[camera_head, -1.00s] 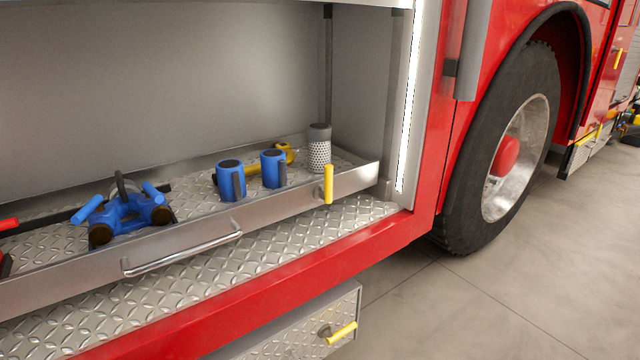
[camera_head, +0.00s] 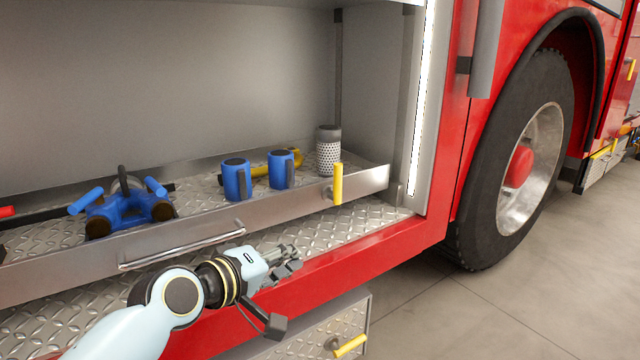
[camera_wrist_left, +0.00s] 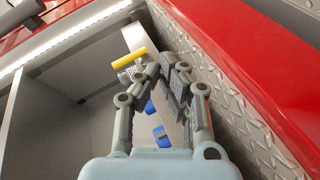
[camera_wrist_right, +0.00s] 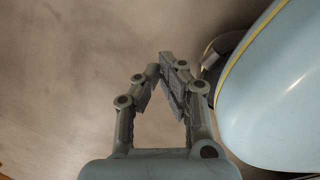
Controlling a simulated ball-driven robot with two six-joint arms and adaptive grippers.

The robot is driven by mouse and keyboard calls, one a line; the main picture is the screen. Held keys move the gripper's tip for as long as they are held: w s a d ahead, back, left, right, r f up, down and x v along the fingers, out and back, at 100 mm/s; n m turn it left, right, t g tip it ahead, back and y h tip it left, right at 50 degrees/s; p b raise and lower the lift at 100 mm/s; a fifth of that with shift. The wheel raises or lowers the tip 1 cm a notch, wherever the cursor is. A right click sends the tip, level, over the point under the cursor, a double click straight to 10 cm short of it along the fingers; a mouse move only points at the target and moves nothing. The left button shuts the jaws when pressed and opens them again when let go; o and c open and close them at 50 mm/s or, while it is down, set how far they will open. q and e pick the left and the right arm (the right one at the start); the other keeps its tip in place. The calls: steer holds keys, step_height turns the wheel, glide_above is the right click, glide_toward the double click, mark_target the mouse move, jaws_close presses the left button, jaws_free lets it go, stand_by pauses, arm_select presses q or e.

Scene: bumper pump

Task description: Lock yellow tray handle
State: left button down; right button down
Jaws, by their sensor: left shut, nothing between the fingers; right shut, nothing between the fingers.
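The yellow tray handle (camera_head: 338,184) stands upright on the front face of the metal tray (camera_head: 200,236), near its right end. It also shows in the left wrist view (camera_wrist_left: 129,58), just beyond my left fingertips. My left gripper (camera_head: 292,262) is shut and empty, in front of the compartment's ledge, below and left of the yellow handle and apart from it. My right gripper (camera_wrist_right: 168,60) is shut and empty in the right wrist view, over bare floor; it is not in the head view.
The tray holds a blue valve fitting (camera_head: 125,210), two blue cylinders (camera_head: 237,180) and a perforated grey cylinder (camera_head: 328,152). A silver bar handle (camera_head: 180,252) juts from the tray front. A lower box has another yellow handle (camera_head: 350,346). The wheel (camera_head: 525,160) stands right.

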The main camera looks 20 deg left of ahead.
mark_target(338, 184)
arm_select(q)
steer(key=w+a+r+n+t+y, duration=0.3)
steer(key=w+a+r+n+t, duration=0.1)
steer(key=w+n, duration=0.3)
steer(key=shift+w+a+r, duration=0.45)
steer(key=shift+w+r, duration=0.25)
steer(key=shift+r, duration=0.1)
steer(key=shift+w, duration=0.1)
